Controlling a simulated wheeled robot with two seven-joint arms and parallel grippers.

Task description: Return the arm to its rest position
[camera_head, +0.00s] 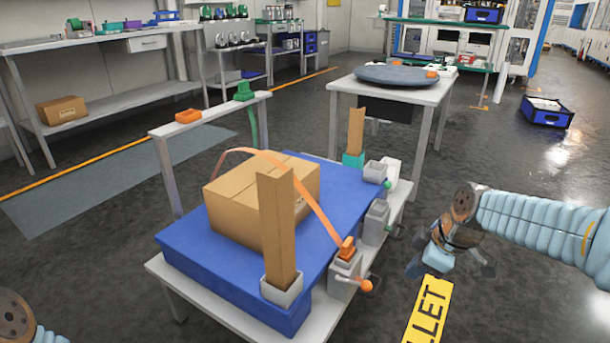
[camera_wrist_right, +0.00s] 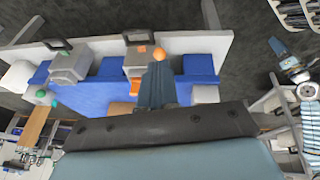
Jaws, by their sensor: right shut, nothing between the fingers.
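My right arm (camera_head: 545,225) comes in from the right, its pale blue sleeve stretched out. My right gripper (camera_head: 416,268) hangs over the floor beside the bench's right edge, shut and empty. In the right wrist view its closed fingers (camera_wrist_right: 157,85) point toward the bench, and an orange knob (camera_wrist_right: 158,53) shows at their tips; whether they touch it I cannot tell. In the head view the fingers stand apart from the orange-knobbed crank (camera_head: 367,286). Only a bit of my left arm (camera_head: 22,318) shows at the lower left; its gripper is out of view.
A cardboard box (camera_head: 230,212) lies on a blue-topped bench (camera_head: 190,242) under an orange strap (camera_head: 318,207), between wooden posts (camera_head: 278,225). Grey clamps (camera_head: 376,218) line the right edge. A yellow sign (camera_head: 428,312) lies below my right gripper. Floor is clear toward the blue crate (camera_head: 546,112).

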